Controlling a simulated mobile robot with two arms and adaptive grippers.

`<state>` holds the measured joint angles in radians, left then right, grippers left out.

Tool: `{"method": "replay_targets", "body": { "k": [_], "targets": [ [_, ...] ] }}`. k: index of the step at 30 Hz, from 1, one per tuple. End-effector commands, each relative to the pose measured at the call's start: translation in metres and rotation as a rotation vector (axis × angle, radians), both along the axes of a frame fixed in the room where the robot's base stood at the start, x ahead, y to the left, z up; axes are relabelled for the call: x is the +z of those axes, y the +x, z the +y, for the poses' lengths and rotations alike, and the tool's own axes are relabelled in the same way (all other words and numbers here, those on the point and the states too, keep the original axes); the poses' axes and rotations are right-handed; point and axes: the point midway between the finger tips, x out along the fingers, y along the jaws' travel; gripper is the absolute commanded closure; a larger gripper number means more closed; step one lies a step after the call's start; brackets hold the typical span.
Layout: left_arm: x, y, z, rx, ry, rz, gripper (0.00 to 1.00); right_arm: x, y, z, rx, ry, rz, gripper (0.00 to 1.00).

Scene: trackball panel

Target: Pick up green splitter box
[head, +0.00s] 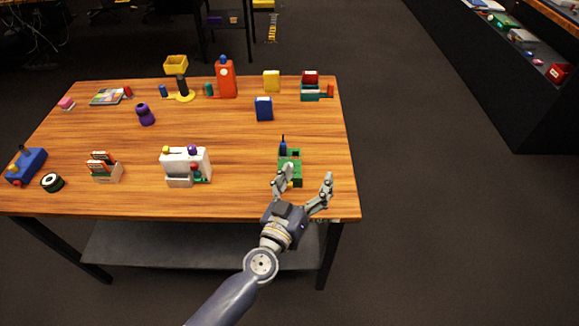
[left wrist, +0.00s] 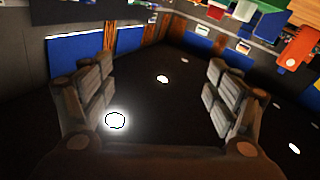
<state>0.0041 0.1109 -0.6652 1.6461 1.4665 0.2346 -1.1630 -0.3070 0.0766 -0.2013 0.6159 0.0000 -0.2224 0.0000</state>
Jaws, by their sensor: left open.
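The green splitter box (head: 296,171) stands near the front right of the wooden table in the head view, with a dark blue upright part on it. My left gripper (head: 307,180) is at the table's front right, its fingers apart and empty. Its left finger overlaps the lower front of the box in the picture. I cannot tell whether they touch. In the left wrist view, both fingers of my left gripper (left wrist: 160,90) are spread, with nothing between them. I cannot make out the box there. My right gripper is not in view.
The wooden table (head: 235,140) has bare room around the box. A white block-like device (head: 186,160) stands to its left, and a blue box (head: 264,109) stands behind it. A red-orange bottle-like item (head: 226,78) is at the back. Dark floor is open to the table's right.

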Motion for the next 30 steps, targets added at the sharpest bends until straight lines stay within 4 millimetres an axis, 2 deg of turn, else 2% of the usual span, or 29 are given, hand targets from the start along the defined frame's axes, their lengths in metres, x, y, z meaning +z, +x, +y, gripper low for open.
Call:
{"method": "replay_targets", "body": {
  "k": [1, 4, 10, 15, 19, 27, 30],
  "targets": [
    [0.008, 0.011, 0.003, 0.057, -0.007, -0.002, 0.18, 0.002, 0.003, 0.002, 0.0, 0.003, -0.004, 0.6],
    [0.006, 0.028, 0.012, 0.178, 0.012, 0.043, 0.18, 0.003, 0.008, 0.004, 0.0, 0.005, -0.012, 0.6],
    [-0.03, 0.039, 0.026, 0.34, 0.161, 0.232, 0.18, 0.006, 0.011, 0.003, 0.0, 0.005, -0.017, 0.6],
    [-0.056, 0.034, 0.032, 0.384, 0.282, 0.355, 0.18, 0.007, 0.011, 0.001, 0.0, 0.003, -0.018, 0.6],
    [-0.066, 0.037, 0.034, 0.392, 0.317, 0.388, 0.18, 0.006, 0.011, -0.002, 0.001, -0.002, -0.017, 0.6],
    [-0.081, 0.073, 0.034, 0.393, 0.316, 0.389, 0.18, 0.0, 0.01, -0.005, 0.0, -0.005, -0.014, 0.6],
    [-0.084, 0.08, 0.035, 0.393, 0.316, 0.39, 0.18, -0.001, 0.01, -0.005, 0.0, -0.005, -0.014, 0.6]
  ]
}}
